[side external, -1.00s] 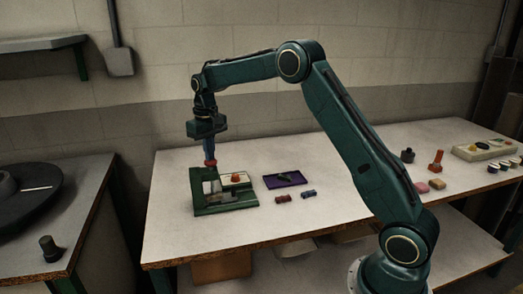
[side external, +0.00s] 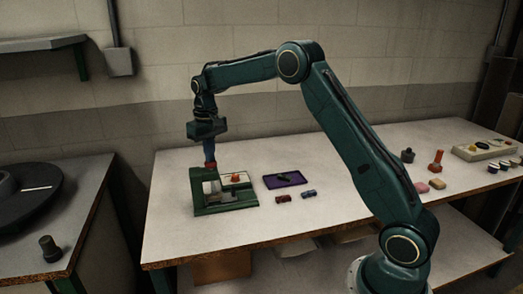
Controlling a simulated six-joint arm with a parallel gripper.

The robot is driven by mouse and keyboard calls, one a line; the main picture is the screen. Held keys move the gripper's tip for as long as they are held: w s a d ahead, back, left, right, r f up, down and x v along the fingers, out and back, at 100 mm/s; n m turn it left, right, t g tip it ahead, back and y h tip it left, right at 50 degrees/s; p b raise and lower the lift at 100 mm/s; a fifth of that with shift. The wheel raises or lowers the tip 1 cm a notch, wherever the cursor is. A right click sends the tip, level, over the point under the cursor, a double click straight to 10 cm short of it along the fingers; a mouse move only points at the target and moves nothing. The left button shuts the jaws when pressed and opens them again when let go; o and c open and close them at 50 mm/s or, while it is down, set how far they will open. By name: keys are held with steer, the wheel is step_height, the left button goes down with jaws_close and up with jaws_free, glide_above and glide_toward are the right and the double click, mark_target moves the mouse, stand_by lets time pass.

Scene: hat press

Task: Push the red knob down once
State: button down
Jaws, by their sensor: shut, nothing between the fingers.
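The green press (side external: 222,203) stands on the white table's left part. The red knob (side external: 210,165) is at the top of the press, with only a little red showing. My gripper (side external: 210,157) points straight down with its fingers shut and empty. Its fingertips are right at the top of the knob and appear to touch it. The knob's shaft and the inside of the press are too small and dark to tell. An orange piece (side external: 236,178) sits on a light plate at the press.
A purple tray (side external: 285,179) with a dark green item lies right of the press. A red cylinder (side external: 283,198) and a blue one (side external: 308,194) lie in front. Blocks and a panel (side external: 487,149) are far right. The wall is behind.

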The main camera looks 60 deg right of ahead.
steer(key=shift+r, duration=1.4)
step_height(320, 180, up, 7)
stand_by(6.3)
